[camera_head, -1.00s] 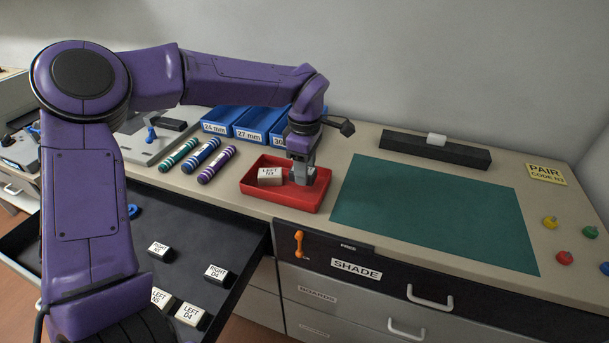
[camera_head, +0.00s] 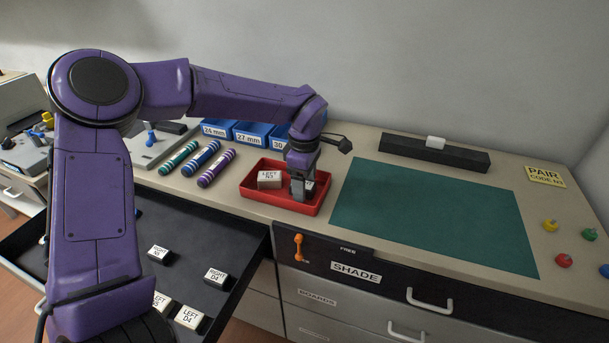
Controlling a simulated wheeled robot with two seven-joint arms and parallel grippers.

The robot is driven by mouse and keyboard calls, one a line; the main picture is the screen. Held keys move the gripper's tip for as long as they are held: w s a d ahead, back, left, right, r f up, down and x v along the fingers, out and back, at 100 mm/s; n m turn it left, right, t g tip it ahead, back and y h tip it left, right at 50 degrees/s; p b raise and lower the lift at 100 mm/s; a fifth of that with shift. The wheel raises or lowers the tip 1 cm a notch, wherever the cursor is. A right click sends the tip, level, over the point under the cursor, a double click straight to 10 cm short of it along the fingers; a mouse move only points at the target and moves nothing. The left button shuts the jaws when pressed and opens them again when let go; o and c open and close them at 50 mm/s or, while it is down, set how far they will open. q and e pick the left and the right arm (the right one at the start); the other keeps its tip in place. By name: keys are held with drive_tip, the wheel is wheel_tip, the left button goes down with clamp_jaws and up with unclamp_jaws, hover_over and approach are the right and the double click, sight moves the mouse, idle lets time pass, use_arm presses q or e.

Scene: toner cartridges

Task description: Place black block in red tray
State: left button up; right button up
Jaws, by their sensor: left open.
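The red tray (camera_head: 254,200) sits on the worktop near its front edge. A pale block labelled LEFT (camera_head: 269,180) lies in its left part. My left gripper (camera_head: 301,192) points down into the right part of the tray, with its jaws open. A dark block (camera_head: 311,186) shows in the tray right beside the fingers, mostly hidden by them; I cannot tell whether they touch it. My right gripper is not in view.
The open dark drawer at lower left holds several labelled black blocks, one marked RIGHT D4 (camera_head: 215,277). Striped tubes (camera_head: 202,158) and blue bins (camera_head: 249,134) lie left of and behind the tray. The green mat (camera_head: 435,215) is clear.

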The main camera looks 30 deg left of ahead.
use_arm(q)
wheel_tip(320, 180, up, 12)
idle(0.3)
drive_tip(key=shift+r, duration=0.1)
